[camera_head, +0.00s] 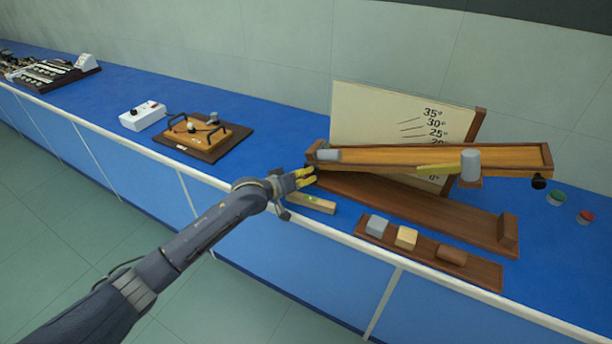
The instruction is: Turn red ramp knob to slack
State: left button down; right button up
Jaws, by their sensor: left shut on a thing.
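The wooden ramp (400,155) is an inclined-plane board above a long dark wooden base (430,207), in front of an angle scale board (385,115). My left gripper (304,177) has yellow fingertips and is at the left end of the ramp and base. It is shut on what appears to be the red ramp knob, which the fingers mostly hide, so its turn position cannot be read. My right gripper is out of view.
A wooden tray (480,268) with several blocks and a loose wooden strip (312,203) lie near the front edge. A green cup (556,198) and a red cup (585,217) stand at right.

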pick_arm(q)
jog(key=shift+w+a+r, duration=0.1)
jog(key=shift+w+r, duration=0.15)
jog(key=shift+r, duration=0.25)
jog(key=c, duration=1.6)
grip_release()
jog(key=o, duration=0.5)
jog(key=shift+s+f, duration=0.15)
jog(key=shift+f, duration=0.15)
jog(key=shift+o, duration=0.2)
jog(key=shift+s, duration=0.1)
jog(key=v, duration=1.2)
